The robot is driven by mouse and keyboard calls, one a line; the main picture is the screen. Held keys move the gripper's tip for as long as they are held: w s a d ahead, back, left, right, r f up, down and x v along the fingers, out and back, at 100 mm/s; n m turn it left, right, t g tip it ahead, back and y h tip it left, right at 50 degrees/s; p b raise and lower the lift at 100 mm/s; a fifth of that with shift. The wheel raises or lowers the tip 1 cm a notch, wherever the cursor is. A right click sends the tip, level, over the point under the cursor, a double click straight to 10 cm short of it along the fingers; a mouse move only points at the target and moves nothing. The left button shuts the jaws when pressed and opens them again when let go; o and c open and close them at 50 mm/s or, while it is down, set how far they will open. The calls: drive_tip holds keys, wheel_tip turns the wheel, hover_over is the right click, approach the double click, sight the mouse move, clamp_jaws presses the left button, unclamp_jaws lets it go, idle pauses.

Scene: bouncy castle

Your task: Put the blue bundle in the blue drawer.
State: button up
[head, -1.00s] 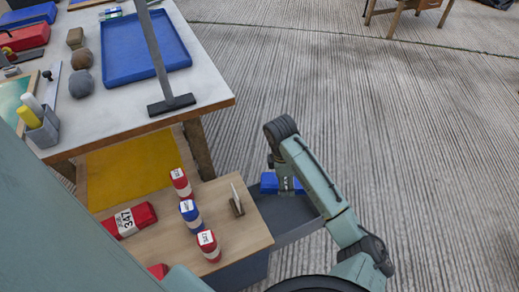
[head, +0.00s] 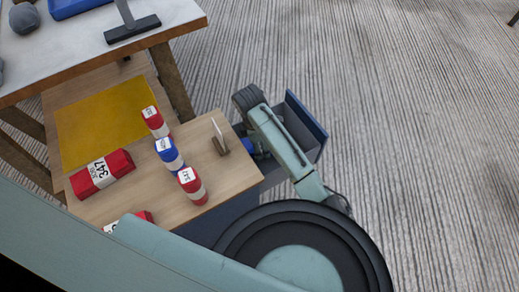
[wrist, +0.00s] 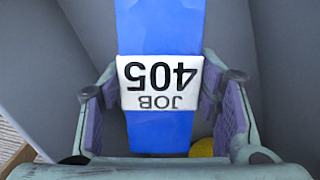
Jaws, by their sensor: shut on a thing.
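The blue bundle (wrist: 160,35) has a white label reading JOB 405 and lies between the two fingers of my gripper (wrist: 162,88), which is shut on it. In the head view a small part of the bundle (head: 247,146) shows beside my arm; the fingers there are mostly hidden. The blue drawer (head: 309,127) is pulled out, with a blue front and grey inside. The bundle is over or within the drawer, with grey walls around it in the wrist view. I cannot tell whether it touches the drawer floor.
The wooden cabinet top (head: 228,180) carries red and blue canisters, red packets (head: 100,172) and a small upright holder (head: 219,140). A worktable (head: 80,70) stands behind. A yellow thing (wrist: 203,147) shows below the bundle. The floor to the right is clear.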

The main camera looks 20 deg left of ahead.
sight(261, 149)
drive_tip(key=shift+f, duration=1.85)
drive_tip(key=shift+f, duration=0.1)
drive_tip(key=shift+f, duration=0.15)
drive_tip(key=o, duration=1.4)
drive_tip(key=shift+c, duration=0.2)
drive_tip(key=r+p, duration=0.1)
drive_tip(key=r, duration=0.3)
drive_tip(key=a+r+p, duration=0.1)
drive_tip(key=r, duration=0.3)
drive_tip(key=r+p, duration=0.1)
drive_tip(key=r, duration=0.3)
drive_tip(key=shift+s+a+r, duration=0.2)
drive_tip(key=shift+s+a, duration=0.05)
drive_tip(key=shift+s, duration=0.15)
